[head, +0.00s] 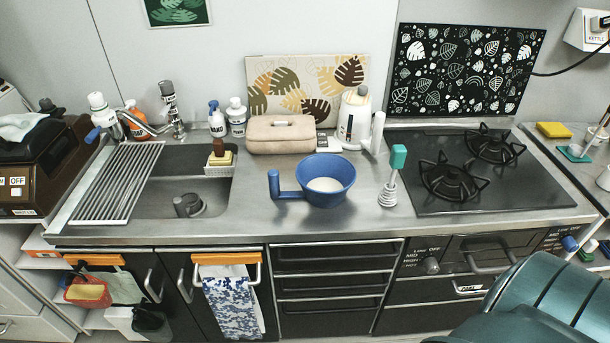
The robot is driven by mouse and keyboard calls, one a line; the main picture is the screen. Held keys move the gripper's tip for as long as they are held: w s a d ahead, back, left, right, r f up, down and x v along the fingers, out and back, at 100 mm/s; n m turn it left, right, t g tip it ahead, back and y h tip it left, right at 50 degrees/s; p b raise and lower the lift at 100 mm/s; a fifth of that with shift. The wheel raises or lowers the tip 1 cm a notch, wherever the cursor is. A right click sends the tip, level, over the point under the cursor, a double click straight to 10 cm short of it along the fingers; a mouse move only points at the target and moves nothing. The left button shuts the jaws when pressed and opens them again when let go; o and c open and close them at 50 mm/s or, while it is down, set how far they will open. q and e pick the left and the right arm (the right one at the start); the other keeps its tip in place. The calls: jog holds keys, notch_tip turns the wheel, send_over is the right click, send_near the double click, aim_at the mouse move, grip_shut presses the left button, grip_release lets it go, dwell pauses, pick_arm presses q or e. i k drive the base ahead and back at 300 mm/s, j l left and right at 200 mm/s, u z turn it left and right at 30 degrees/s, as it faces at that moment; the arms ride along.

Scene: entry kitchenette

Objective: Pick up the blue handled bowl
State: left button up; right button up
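The blue handled bowl (343,189) stands upright on the steel counter, between the sink and the stove. Its handle (274,184) points left and has an upright end piece. The inside of the bowl looks pale at the bottom. Neither of my grippers shows in the head view.
A whisk with a teal handle (397,160) stands just right of the bowl. A beige case (281,136) and a white kettle (355,118) stand behind it. The sink (180,185) is to the left, the black stove (440,180) to the right. A teal chair (550,300) is at front right.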

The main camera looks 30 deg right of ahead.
aim_at(324, 178)
jog(key=i+j, duration=0.2)
jog(key=j, duration=0.2)
jog(key=i+j, duration=0.2)
jog(key=j, duration=0.2)
jog(key=i+j, duration=0.25)
jog(key=j, duration=0.15)
jog(key=i+j, duration=0.2)
jog(key=j, duration=0.2)
jog(key=z, duration=2.7)
